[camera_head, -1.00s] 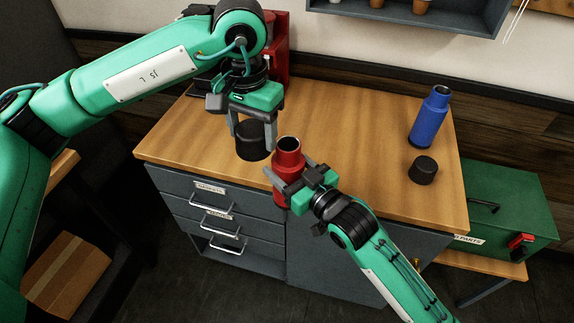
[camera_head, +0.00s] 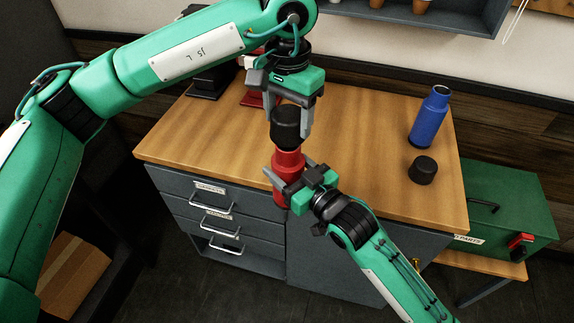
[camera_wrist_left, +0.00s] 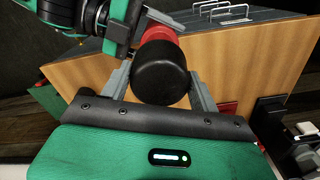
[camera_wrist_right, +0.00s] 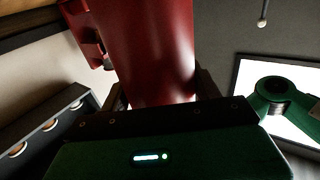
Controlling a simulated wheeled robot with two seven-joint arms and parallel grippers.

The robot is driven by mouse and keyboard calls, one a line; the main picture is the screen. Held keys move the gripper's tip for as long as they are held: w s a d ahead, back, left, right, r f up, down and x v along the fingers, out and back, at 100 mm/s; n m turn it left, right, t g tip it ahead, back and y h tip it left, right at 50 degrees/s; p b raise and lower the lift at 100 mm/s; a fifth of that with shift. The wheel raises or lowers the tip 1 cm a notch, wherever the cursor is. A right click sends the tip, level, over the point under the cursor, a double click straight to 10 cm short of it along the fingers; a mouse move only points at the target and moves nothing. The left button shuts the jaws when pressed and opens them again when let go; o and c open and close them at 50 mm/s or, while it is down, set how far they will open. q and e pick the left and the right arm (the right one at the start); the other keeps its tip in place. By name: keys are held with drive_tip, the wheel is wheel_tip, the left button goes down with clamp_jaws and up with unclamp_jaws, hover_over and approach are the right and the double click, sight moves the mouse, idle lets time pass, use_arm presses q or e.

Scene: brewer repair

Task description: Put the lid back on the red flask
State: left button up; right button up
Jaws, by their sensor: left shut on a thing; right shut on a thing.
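The red flask (camera_head: 289,163) is upright at the front edge of the wooden counter. My right gripper (camera_head: 287,188) is shut around its body; the flask's red side fills the upper part of the right wrist view (camera_wrist_right: 160,50). My left gripper (camera_head: 291,128) is shut on a black lid (camera_head: 285,122), which is directly over the flask's mouth. The lid covers the mouth in the head view, so I cannot tell whether it touches the rim. In the left wrist view the black lid (camera_wrist_left: 160,75) is between the fingers, with the red flask (camera_wrist_left: 160,35) behind it.
A blue open flask (camera_head: 428,118) stands at the right of the counter (camera_head: 360,140), with another black lid (camera_head: 422,170) near it. A green toolbox (camera_head: 505,205) sits lower right. Red and black machine parts stand behind my left arm. The counter's middle is clear.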

sight(288, 163)
use_arm(q)
drive_tip(key=shift+f, duration=1.55)
drive_tip(key=shift+f, duration=0.9)
drive_tip(key=shift+f, duration=0.5)
use_arm(e)
clamp_jaws()
use_arm(q)
drive_tip(key=m, duration=0.6)
drive_tip(key=shift+a+m, duration=0.1)
drive_tip(key=shift+m, duration=0.2)
drive_tip(key=o, duration=1)
drive_tip(key=shift+c, duration=0.2)
